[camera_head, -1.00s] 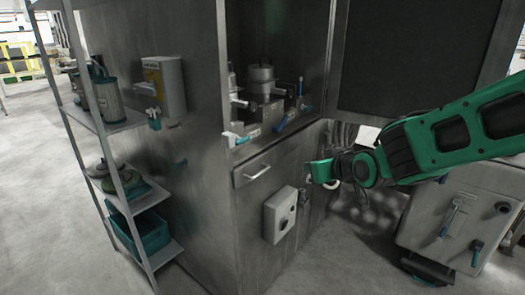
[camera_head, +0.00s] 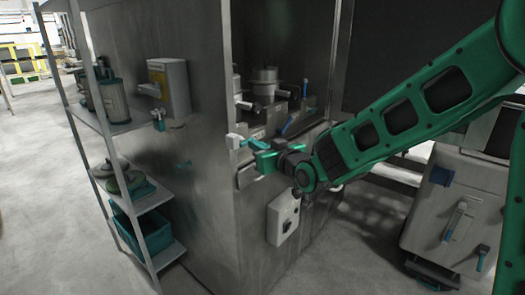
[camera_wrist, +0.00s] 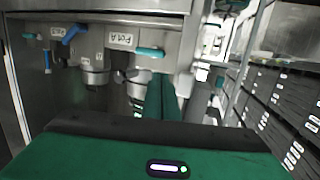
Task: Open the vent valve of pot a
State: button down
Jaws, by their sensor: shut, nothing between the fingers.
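The "Pot A" label (camera_wrist: 122,40) shows on the metal front in the wrist view, with a teal lever (camera_wrist: 150,52) beside it, lying roughly level. A white-and-teal lever (camera_head: 236,141) sticks out at the left front edge of the cabinet opening in the head view. My gripper (camera_head: 264,158) is shut and empty, just below and right of that lever; whether it touches cannot be told. Its green fingers (camera_wrist: 162,100) point toward the area below the teal lever in the wrist view. A blue lever (camera_wrist: 74,33) sits to the left.
Metal pots (camera_head: 265,78) stand inside the cabinet opening. A drawer handle (camera_head: 247,176) and a white control box (camera_head: 283,218) are below. A shelf rack (camera_head: 120,130) stands at the left. A white cart (camera_head: 455,205) is at the right.

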aim_at(242, 146)
jog(key=shift+x, duration=4.15)
jog(key=shift+f, duration=0.15)
jog(key=shift+s+f, duration=0.2)
jog(key=shift+f, duration=0.75)
jog(key=shift+w+f, duration=0.1)
jog(key=shift+f, duration=0.05)
jog(key=shift+w+d+f, duration=0.1)
jog(key=shift+f, duration=0.3)
jog(key=shift+w+d+f, duration=0.15)
jog(key=shift+f, duration=0.25)
jog(key=shift+a+f, duration=0.1)
jog(key=shift+f, duration=0.05)
